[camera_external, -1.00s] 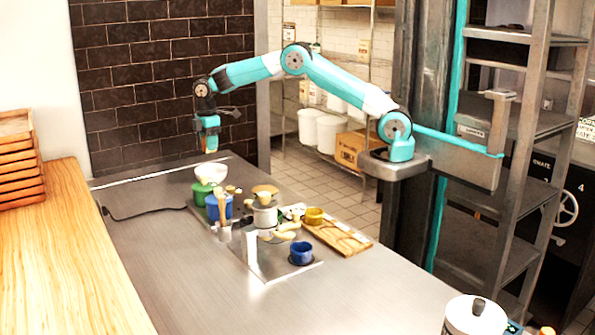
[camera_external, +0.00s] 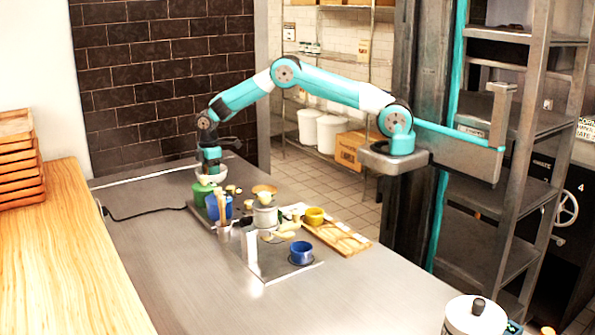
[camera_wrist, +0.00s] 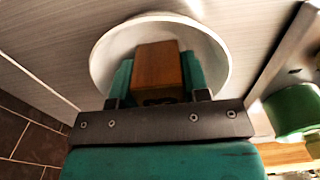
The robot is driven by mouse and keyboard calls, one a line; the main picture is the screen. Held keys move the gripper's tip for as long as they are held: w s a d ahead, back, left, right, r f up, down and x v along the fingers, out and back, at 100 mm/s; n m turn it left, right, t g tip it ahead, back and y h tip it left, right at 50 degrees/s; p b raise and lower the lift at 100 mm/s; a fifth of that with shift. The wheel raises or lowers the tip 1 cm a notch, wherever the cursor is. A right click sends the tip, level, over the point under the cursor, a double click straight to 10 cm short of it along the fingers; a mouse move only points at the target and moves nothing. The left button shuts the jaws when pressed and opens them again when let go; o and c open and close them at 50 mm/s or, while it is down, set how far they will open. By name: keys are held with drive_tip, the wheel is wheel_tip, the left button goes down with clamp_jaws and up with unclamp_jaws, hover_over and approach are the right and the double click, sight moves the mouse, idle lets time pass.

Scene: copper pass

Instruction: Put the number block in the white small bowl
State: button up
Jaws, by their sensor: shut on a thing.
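The number block (camera_wrist: 158,68) is a brown wooden cube held between the teal fingers of my gripper (camera_wrist: 160,78). My gripper is shut on it. In the wrist view the block shows against the inside of the white small bowl (camera_wrist: 105,62), whose rim surrounds the fingertips on the far side. Whether the block touches the bowl's bottom I cannot tell.
A green pot (camera_external: 203,192) stands close by the bowl and also shows in the wrist view (camera_wrist: 293,110). A blue pot (camera_external: 222,207), a white pot (camera_external: 264,217) and a wooden board (camera_external: 338,238) stand nearer. The steel counter (camera_external: 150,250) is clear at the left.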

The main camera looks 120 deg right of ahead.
drive_tip(key=o, duration=0.6)
drive_tip(key=shift+f, duration=0.15)
drive_tip(key=shift+o, duration=0.2)
